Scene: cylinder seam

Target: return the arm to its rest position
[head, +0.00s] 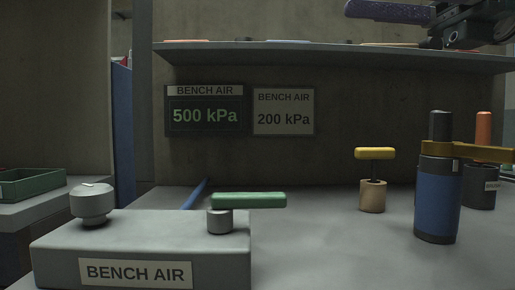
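Part of a dark mechanical arm end, which looks like my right gripper (465,28), shows at the top right corner, high above the bench and in front of the shelf. The frame edge cuts it off, and its fingertips cannot be made out. A purple speckled bar (388,11) reaches left from beside it; I cannot tell whether the gripper holds it. My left gripper is not in view.
A grey BENCH AIR box (140,240) with a round knob (92,203) and green lever (248,200) stands front left. A blue cylinder (438,200), a dark cylinder (480,190) and a yellow-handled wooden piece (372,195) stand right. A shelf (300,55) crosses behind. The bench's middle is clear.

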